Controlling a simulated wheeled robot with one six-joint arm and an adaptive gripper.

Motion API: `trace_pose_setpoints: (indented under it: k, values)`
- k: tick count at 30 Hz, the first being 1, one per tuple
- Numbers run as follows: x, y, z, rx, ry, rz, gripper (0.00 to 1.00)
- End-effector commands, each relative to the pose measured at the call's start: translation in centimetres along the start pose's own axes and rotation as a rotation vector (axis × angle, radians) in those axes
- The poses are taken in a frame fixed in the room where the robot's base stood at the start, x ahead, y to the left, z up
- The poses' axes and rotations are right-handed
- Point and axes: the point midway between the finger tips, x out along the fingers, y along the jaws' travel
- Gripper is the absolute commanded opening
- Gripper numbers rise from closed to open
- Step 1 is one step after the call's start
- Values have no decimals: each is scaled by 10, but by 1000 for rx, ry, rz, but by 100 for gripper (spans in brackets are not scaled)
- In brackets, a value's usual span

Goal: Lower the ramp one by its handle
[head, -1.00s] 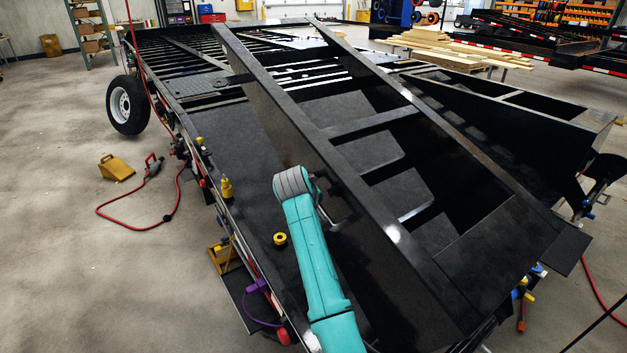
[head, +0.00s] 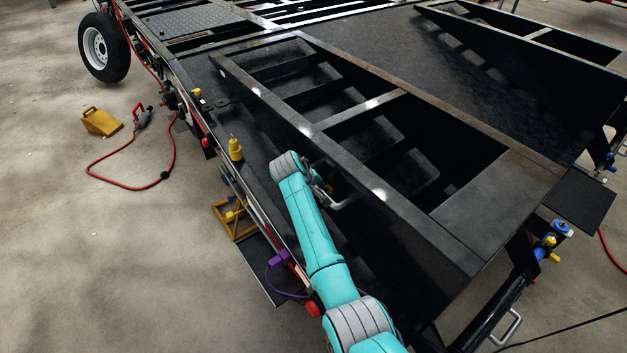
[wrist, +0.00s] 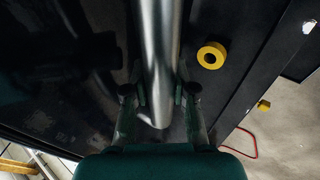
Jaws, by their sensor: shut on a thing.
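Ramp one (head: 345,118) is the near black steel frame with crossbars. It lies at a low angle over the dark trailer deck (head: 205,80). I cannot tell whether its far end touches the deck. Its handle (head: 352,199) is a grey bar on the ramp's left side, mostly hidden by my arm in the head view. In the wrist view the handle (wrist: 160,45) is a thick silver bar running between the fingers. My gripper (wrist: 160,98) is shut around it. In the head view my gripper (head: 324,190) is beside the ramp's left rail, its fingers partly hidden.
A second black ramp (head: 530,62) stands at the right. A yellow bottle (head: 235,150) stands at the deck's left edge. A yellow ring (wrist: 211,55) shows in the wrist view. A purple clamp (head: 279,260), a red hose (head: 120,185) and a yellow chock (head: 101,122) are to the left.

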Motion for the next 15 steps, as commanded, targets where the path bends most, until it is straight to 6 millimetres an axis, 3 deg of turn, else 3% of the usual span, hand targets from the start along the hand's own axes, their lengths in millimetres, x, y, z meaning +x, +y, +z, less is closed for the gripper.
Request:
trace_pose_setpoints:
  k: [1,11,12,14,15]
  values:
    - [7,-19,4,-18,-9,-24,0]
    - [7,-19,4,-19,-8,-23,0]
    - [7,-19,4,-19,-8,-23,35]
    - [7,-19,4,-19,-8,-24,50]
    - [7,-18,4,-18,-7,-23,52]
